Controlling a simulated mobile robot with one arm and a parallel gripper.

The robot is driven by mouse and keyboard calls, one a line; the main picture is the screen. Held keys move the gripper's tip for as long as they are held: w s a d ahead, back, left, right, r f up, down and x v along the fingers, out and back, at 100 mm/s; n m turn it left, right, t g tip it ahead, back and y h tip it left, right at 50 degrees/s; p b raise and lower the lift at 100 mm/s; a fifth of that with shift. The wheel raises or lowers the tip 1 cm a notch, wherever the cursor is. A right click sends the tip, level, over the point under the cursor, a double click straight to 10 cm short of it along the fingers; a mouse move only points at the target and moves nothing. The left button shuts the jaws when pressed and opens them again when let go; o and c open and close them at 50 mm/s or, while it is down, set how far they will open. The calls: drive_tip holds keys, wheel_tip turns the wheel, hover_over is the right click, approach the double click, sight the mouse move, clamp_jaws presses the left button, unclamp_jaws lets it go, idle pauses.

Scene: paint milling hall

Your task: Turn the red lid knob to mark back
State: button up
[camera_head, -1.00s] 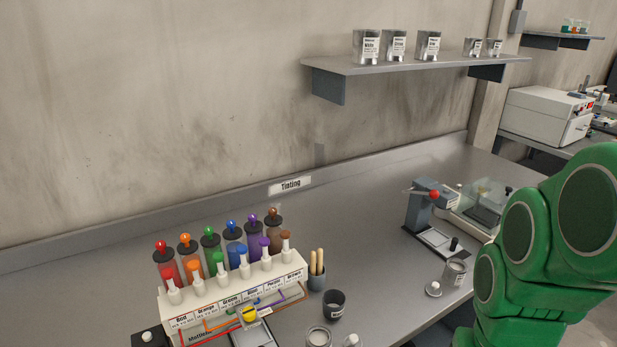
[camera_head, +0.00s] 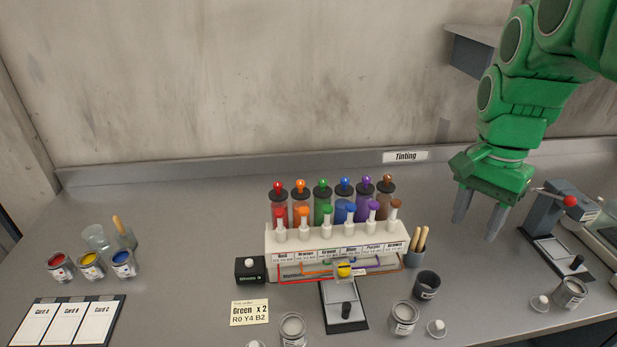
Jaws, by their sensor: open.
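The tinting dispenser (camera_head: 335,262) stands on the bench with a row of coloured canisters behind it. The red lid knob (camera_head: 278,186) tops the leftmost canister, on a black lid above a red tube. The marks around it are too small to read, so I cannot tell which way it points. My gripper (camera_head: 479,222) is open and empty, fingers pointing down, above the bench right of the dispenser. It is well apart from the red knob, with the other coloured knobs between them.
A cup with wooden sticks (camera_head: 415,248) stands between the dispenser and my gripper. A lever press with a red ball (camera_head: 552,225) stands right of the gripper. Open cans (camera_head: 403,318) sit in front. Paint cans (camera_head: 91,265) stand at left. A wall shelf (camera_head: 472,48) hangs behind my arm.

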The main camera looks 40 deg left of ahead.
drive_tip(key=w+a+r, duration=0.1)
drive_tip(key=w+a, duration=0.2)
drive_tip(key=a, duration=0.7)
drive_tip(key=m, duration=0.3)
hover_over(278, 183)
drive_tip(key=shift+w+d+f+t, duration=0.1)
drive_tip(key=shift+d+f+t, duration=0.1)
drive_tip(key=shift+f, duration=0.35)
drive_tip(key=shift+w+d+f+t, duration=0.1)
drive_tip(key=shift+d+f+t, duration=0.1)
drive_tip(key=shift+f, duration=0.35)
drive_tip(key=shift+s+a+f, duration=0.1)
drive_tip(key=shift+s+a, duration=0.2)
drive_tip(key=shift+a, duration=0.15)
drive_tip(key=shift+f, duration=3.85)
clamp_jaws()
drive_tip(key=shift+d, duration=0.1)
